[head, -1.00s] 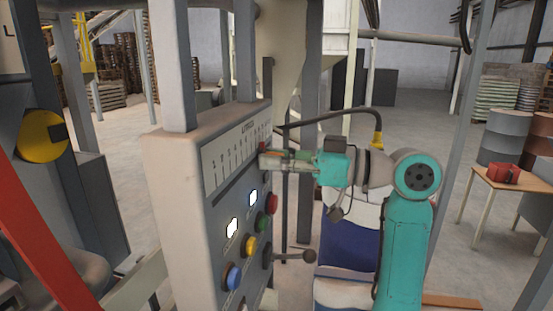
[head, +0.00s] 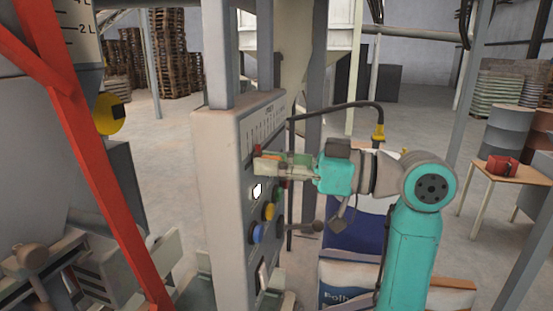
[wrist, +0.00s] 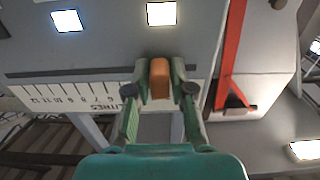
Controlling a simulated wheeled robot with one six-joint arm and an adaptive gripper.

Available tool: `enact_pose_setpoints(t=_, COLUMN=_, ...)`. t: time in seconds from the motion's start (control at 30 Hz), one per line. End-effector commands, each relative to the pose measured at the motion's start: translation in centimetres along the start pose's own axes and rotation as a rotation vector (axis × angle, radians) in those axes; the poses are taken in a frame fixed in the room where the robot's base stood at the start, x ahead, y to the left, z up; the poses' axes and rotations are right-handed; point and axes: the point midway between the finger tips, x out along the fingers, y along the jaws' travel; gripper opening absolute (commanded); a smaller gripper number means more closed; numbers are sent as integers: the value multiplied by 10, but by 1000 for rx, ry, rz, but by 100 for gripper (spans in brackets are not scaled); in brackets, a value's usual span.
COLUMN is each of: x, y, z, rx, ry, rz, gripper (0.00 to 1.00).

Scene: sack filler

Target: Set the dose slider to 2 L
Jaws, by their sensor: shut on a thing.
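The dose slider has an orange knob (wrist: 160,78), which sits between the two fingers of my gripper (wrist: 160,84) in the wrist view. The fingers are shut on it. The litre scale (wrist: 75,94) is upside down there, with 12 at the left and numbers falling to the right. Marks from 12 to about 6 show; lower ones are hidden behind my fingers, so the exact reading cannot be read. In the head view my gripper (head: 258,165) is at the panel, below the near, left part of the scale (head: 264,124).
A lever knob (head: 318,227) sticks out at right. A red beam (head: 85,150) crosses at left. Sacks (head: 350,285) stand under my arm.

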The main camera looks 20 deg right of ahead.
Motion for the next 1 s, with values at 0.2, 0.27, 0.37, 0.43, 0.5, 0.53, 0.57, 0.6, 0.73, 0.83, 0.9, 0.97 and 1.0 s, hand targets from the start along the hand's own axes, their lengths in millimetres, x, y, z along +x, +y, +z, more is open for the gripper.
enact_pose_setpoints(t=0.2, x=0, y=-5, z=0, rx=-1, ry=0, rz=0, gripper=0)
enact_pose_setpoints(t=0.27, x=0, y=-4, z=0, rx=0, ry=0, rz=1, gripper=0)
enact_pose_setpoints(t=0.37, x=0, y=-4, z=0, rx=0, ry=0, rz=1, gripper=0)
enact_pose_setpoints(t=0.43, x=0, y=-4, z=0, rx=0, ry=0, rz=1, gripper=35)
enact_pose_setpoints(t=0.5, x=0, y=-4, z=0, rx=0, ry=0, rz=1, gripper=44)
enact_pose_setpoints(t=0.53, x=0, y=-4, z=0, rx=0, ry=0, rz=1, gripper=44)
enact_pose_setpoints(t=0.57, x=0, y=-4, z=0, rx=0, ry=0, rz=1, gripper=44)
enact_pose_setpoints(t=0.6, x=0, y=-4, z=0, rx=0, ry=0, rz=1, gripper=44)
enact_pose_setpoints(t=0.73, x=0, y=-4, z=0, rx=0, ry=0, rz=1, gripper=44)
enact_pose_setpoints(t=0.83, x=-3, y=-4, z=0, rx=0, ry=0, rz=2, gripper=44)
enact_pose_setpoints(t=0.9, x=-9, y=-3, z=0, rx=0, ry=0, rz=4, gripper=44)
enact_pose_setpoints(t=0.97, x=-16, y=-3, z=0, rx=0, ry=0, rz=3, gripper=44)
enact_pose_setpoints(t=1.0, x=-22, y=-3, z=0, rx=0, ry=0, rz=5, gripper=44)
